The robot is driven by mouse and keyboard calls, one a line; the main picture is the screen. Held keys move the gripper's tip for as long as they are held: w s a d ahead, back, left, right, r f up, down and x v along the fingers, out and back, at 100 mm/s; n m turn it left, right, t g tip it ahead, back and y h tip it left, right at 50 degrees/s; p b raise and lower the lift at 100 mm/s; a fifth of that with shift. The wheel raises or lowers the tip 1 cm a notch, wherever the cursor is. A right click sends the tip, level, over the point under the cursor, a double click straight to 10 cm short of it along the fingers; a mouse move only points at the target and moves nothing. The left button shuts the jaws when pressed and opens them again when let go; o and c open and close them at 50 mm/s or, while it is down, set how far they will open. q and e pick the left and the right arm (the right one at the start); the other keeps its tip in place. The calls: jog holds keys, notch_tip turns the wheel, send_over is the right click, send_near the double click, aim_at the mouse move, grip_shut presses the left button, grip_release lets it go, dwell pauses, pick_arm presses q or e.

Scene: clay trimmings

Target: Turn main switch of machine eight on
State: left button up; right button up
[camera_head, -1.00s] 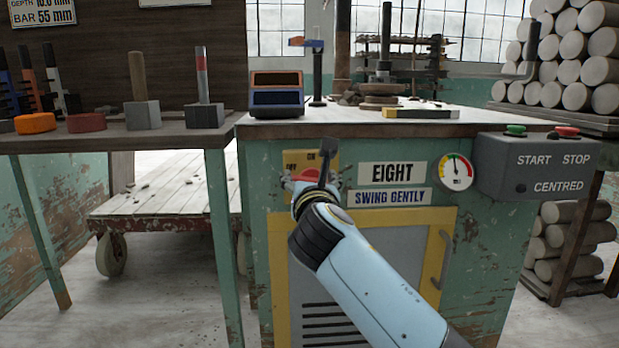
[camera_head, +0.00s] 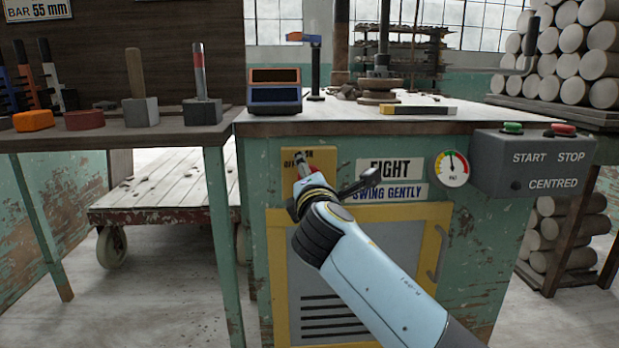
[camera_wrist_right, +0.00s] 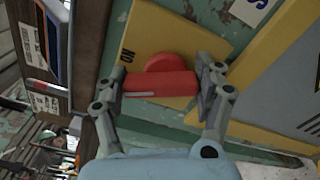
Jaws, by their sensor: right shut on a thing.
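The plate is on the front of the green machine, beside the EIGHT sign (camera_head: 389,170). My right gripper (camera_head: 305,176) is at the switch. In the wrist view its two fingers (camera_wrist_right: 161,86) are at opposite ends of the red bar (camera_wrist_right: 175,84), shut on it. The bar's white line is at the end toward the lettering; the ON word (camera_wrist_right: 127,56) shows. In the head view the handle points roughly up, partly hidden. My left gripper is out of view.
A grey START/STOP box (camera_head: 534,165) and a round gauge (camera_head: 451,168) are right of the switch. A SWING GENTLY sign (camera_head: 400,193) and a yellow-framed door (camera_head: 432,225) are below. A bench (camera_head: 170,136) with tools stands left.

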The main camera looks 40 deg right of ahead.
jog(key=m, duration=0.3)
jog(key=shift+s+f, duration=0.1)
jog(key=shift+f, duration=0.05)
jog(key=shift+d+m+b, duration=0.1)
jog(key=shift+m+b, duration=0.3)
jog(key=shift+m, duration=0.5)
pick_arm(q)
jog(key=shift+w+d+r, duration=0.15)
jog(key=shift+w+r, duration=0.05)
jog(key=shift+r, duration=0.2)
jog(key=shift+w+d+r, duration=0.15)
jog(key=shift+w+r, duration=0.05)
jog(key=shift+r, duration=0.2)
pick_arm(e)
jog(key=shift+m, duration=0.3)
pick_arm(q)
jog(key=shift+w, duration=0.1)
pick_arm(e)
jog(key=o, duration=1.2)
jog(key=shift+c, duration=0.2)
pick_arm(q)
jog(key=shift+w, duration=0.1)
pick_arm(e)
jog(key=shift+s, duration=0.1)
jog(key=v, duration=0.7)
jog(key=shift+s, duration=0.15)
